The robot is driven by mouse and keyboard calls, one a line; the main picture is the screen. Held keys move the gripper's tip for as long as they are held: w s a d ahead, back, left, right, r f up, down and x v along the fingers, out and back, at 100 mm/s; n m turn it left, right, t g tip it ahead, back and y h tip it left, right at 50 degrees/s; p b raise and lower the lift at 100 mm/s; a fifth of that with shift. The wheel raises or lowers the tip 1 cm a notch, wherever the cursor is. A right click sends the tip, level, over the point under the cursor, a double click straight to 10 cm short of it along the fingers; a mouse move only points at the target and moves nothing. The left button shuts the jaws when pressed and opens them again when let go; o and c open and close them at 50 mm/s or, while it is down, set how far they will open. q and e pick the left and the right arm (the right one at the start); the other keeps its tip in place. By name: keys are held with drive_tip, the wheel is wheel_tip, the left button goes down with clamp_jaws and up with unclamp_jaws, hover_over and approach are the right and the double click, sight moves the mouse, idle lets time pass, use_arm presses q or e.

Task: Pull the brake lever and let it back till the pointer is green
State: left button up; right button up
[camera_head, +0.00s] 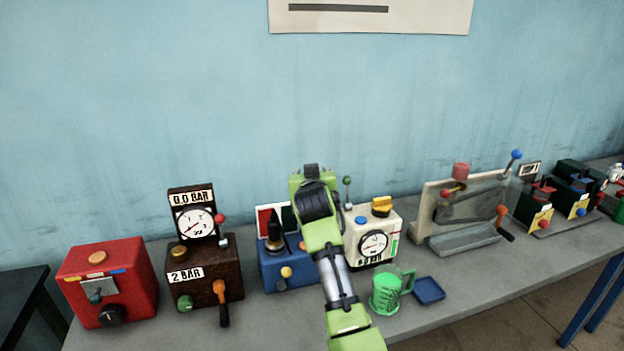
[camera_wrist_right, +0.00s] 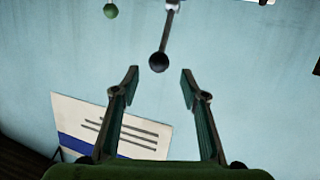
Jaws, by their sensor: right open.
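A lever with a black ball knob (camera_wrist_right: 158,62) shows in the right wrist view, just beyond and between my fingertips. In the head view I cannot make this lever out behind my arm. My right gripper (camera_wrist_right: 160,76) is open with nothing between its fingers; in the head view it (camera_head: 311,172) is raised above the blue box (camera_head: 287,270). A red and dark green panel (camera_head: 270,219) stands behind that box, partly hidden by a black part and my arm. I cannot tell where a pointer stands. My left gripper is not in view.
A green ball knob (camera_head: 347,180) stands close to the right of my gripper. The cream box with gauge (camera_head: 374,245), green jug (camera_head: 390,290) and blue tray (camera_head: 429,290) are to the right. The brown gauge box (camera_head: 205,270) and red box (camera_head: 108,280) are left.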

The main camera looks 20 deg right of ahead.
drive_tip(key=shift+v, duration=2.7)
